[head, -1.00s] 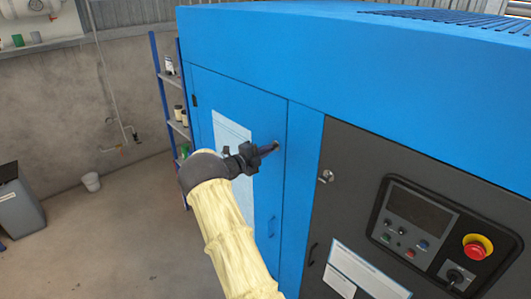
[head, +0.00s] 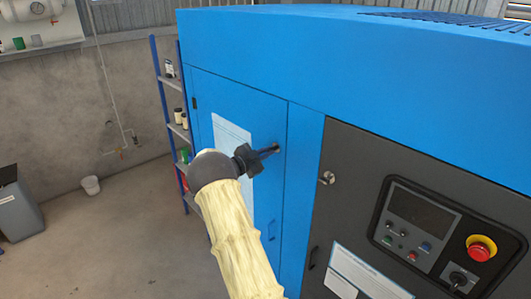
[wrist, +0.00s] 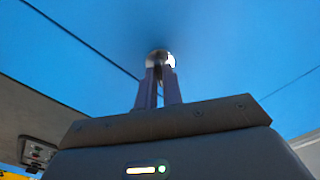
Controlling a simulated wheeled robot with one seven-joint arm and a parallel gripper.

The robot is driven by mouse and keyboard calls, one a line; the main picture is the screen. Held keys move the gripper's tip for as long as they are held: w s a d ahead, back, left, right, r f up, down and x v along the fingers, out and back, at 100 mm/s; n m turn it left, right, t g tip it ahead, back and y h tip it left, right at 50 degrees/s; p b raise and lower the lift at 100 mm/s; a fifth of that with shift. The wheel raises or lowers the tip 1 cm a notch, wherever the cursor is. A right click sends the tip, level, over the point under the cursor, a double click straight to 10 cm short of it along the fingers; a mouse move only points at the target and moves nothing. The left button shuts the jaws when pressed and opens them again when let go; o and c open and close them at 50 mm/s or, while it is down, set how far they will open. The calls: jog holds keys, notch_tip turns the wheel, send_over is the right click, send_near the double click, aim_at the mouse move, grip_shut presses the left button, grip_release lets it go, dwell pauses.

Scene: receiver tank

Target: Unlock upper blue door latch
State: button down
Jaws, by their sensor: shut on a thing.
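The blue door (head: 240,105) is closed on the left part of the blue cabinet. Its upper latch (wrist: 160,56) is a small round metallic piece on the door face, near the door's right edge; in the head view the gripper's tips largely cover it. My gripper (head: 274,149) reaches up to the latch. In the wrist view the two fingers (wrist: 159,75) are close together, shut on the latch. How far the latch is turned cannot be told.
A dark panel to the right carries another latch (head: 326,178), a control screen (head: 420,208) and a red emergency button (head: 481,248). A lower handle (head: 271,228) sits on the blue door. A shelf (head: 172,95) stands at left; the floor before it is clear.

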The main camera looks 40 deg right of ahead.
jog(key=shift+n+p, duration=1.15)
jog(key=shift+n, duration=2.25)
jog(key=c, duration=1.5)
grip_release()
jog(key=shift+c, duration=0.2)
